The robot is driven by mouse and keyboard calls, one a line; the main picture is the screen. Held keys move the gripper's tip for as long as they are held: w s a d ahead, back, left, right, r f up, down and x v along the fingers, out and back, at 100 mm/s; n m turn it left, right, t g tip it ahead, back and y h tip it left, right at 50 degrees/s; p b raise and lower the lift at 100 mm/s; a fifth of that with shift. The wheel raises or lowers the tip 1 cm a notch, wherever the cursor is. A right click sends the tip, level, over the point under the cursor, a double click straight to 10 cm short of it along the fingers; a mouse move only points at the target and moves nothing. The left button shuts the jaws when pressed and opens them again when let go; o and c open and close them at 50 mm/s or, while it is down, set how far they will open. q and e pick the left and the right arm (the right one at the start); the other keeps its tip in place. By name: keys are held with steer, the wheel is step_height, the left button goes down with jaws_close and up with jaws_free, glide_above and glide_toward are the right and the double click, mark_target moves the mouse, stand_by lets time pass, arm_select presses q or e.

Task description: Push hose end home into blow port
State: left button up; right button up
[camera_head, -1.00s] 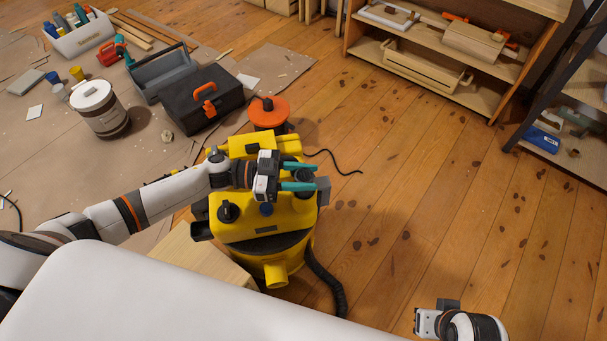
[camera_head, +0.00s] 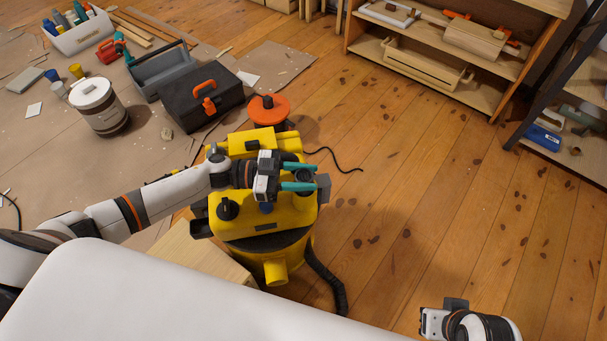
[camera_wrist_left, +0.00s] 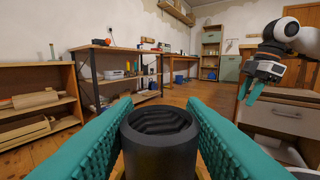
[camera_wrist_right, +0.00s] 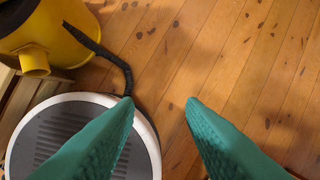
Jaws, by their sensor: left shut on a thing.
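My left gripper (camera_head: 315,178) is above the yellow shop vacuum (camera_head: 232,228), its teal fingers pointing right. In the left wrist view the fingers are shut on a black hose end (camera_wrist_left: 160,138), a round cuff with a ribbed open mouth. A yellow spout (camera_head: 275,273) sticks out of the vacuum's front; it also shows in the right wrist view (camera_wrist_right: 35,63). I cannot tell whether it is the blow port. A black hose (camera_head: 328,285) hangs at the vacuum's right side. My right gripper (camera_wrist_right: 160,105) is open and empty, low at the right in the head view (camera_head: 424,322).
A black toolbox (camera_head: 190,108) and an orange reel (camera_head: 268,109) stand behind the vacuum. A wooden box (camera_head: 190,255) is at its left. Shelves (camera_head: 430,75) stand at the back right. The floor right of the vacuum is clear.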

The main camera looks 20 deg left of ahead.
arm_select(q)
steer(key=shift+f, duration=0.15)
steer(key=o, duration=1.1)
steer(key=shift+c, duration=0.2)
arm_select(e)
steer(key=shift+s+r, duration=0.25)
steer(key=shift+r, duration=0.3)
arm_select(q)
steer(key=v, duration=1.2)
arm_select(e)
steer(key=shift+w+f, duration=0.4)
steer(key=shift+f, duration=0.25)
steer(key=shift+s+f, duration=0.1)
steer(key=shift+s, duration=0.15)
arm_select(q)
steer(key=shift+s, duration=0.1)
